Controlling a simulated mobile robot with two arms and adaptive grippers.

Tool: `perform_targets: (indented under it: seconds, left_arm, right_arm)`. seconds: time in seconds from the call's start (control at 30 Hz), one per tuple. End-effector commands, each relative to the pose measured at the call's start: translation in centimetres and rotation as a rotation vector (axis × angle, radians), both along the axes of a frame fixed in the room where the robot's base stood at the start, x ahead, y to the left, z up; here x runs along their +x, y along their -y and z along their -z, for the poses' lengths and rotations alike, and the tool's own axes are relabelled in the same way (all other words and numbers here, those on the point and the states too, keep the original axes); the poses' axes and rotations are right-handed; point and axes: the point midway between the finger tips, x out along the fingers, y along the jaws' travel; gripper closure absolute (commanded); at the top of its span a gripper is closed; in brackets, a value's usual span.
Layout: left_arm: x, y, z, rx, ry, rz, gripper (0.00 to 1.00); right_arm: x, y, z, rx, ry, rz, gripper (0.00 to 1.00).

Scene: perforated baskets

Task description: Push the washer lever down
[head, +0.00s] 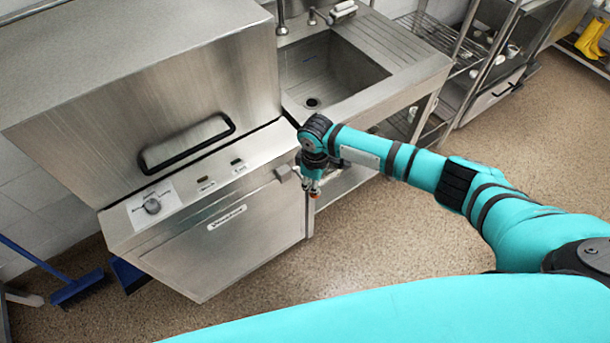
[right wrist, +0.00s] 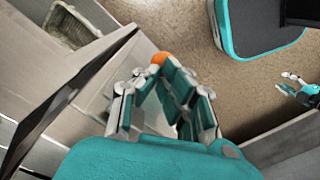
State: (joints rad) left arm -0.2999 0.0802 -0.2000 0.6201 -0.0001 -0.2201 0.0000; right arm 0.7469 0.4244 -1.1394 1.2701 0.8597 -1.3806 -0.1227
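The steel washer (head: 245,240) stands at the left in the head view, with a sloped hood and a black bar handle (head: 187,148). A small grey lever-like piece (head: 288,172) sits at the right end of its front panel. My right gripper (head: 315,192) points down just right of that piece; I cannot tell whether they touch.
A sink (head: 325,75) with a counter adjoins the washer on the right. Wire shelves (head: 440,35) stand beyond it. A blue broom (head: 78,288) lies at lower left. The speckled floor in front is clear.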

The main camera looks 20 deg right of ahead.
Motion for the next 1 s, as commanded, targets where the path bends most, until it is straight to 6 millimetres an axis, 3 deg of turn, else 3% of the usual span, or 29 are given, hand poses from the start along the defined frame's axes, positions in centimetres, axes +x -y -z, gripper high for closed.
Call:
perform_targets:
  seconds: [0.5,1.0]
  left_arm:
    - [0.0,0.0,1.7,0.0,0.0,0.0,0.6]
    - [0.0,0.0,0.8,0.0,0.0,0.0,0.6]
  right_arm:
    - [-0.1,0.1,2.8,-0.001,0.0,0.0,1.0]
    - [-0.1,0.1,1.9,-0.001,0.001,0.0,1.0]
